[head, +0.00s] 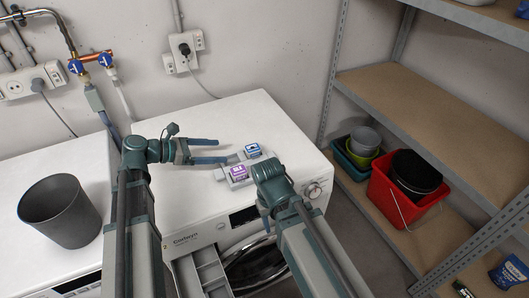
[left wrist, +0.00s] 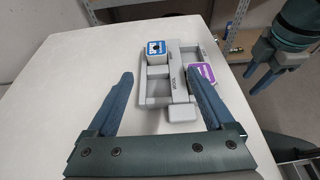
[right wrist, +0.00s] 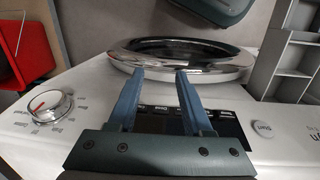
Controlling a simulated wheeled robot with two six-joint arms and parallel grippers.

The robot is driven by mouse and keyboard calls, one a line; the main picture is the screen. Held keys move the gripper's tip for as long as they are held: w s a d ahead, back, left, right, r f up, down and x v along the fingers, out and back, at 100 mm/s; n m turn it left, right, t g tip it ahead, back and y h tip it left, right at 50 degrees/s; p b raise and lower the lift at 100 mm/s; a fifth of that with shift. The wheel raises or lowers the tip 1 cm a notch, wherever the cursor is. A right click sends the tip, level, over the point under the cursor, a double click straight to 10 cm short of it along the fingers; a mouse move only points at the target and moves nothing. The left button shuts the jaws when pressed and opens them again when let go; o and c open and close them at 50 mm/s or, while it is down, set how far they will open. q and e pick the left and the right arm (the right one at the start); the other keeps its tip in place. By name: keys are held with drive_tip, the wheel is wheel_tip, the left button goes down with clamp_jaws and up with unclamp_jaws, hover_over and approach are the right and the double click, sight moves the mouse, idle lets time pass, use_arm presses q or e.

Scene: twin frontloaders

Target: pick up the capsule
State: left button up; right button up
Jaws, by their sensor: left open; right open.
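Two small blocks that could be the capsule sit at a grey compartment tray (head: 221,174) on the white washer top. One is white and blue (head: 253,149), the other purple (head: 238,171). In the left wrist view, the blue one (left wrist: 156,48) is at the tray's far left and the purple one (left wrist: 207,71) is at the right, partly behind a finger. My left gripper (head: 222,151) is open and empty, its fingers pointing toward the tray. My right gripper (right wrist: 159,76) is open and empty in front of the washer's panel, lower than the tray.
A dark grey bin (head: 60,212) stands on the machine top at left. An open detergent drawer (head: 205,272) juts from the washer's front, beside the round door (head: 252,264). Shelving at right holds a red bucket (head: 400,205) and tubs. The rear washer top is clear.

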use_arm(q)
drive_tip(key=b, duration=0.3)
approach(253, 147)
drive_tip(key=d+f, duration=0.2)
drive_tip(key=d, duration=0.1)
drive_tip(key=shift+w+d+f, duration=0.1)
drive_tip(key=shift+f, duration=0.05)
drive_tip(key=shift+w+r+b+x, duration=0.2)
drive_tip(key=shift+b+x, duration=0.25)
drive_tip(key=shift+x, duration=1.1)
drive_tip(key=shift+w+r+b+x, duration=0.15)
drive_tip(key=shift+b+x, duration=0.25)
drive_tip(key=shift+x, duration=1.15)
clamp_jaws()
use_arm(e)
wheel_tip(253, 147, down, 4)
drive_tip(key=shift+f, duration=0.25)
use_arm(q)
drive_tip(key=shift+r, duration=0.1)
use_arm(e)
drive_tip(key=shift+r, duration=0.1)
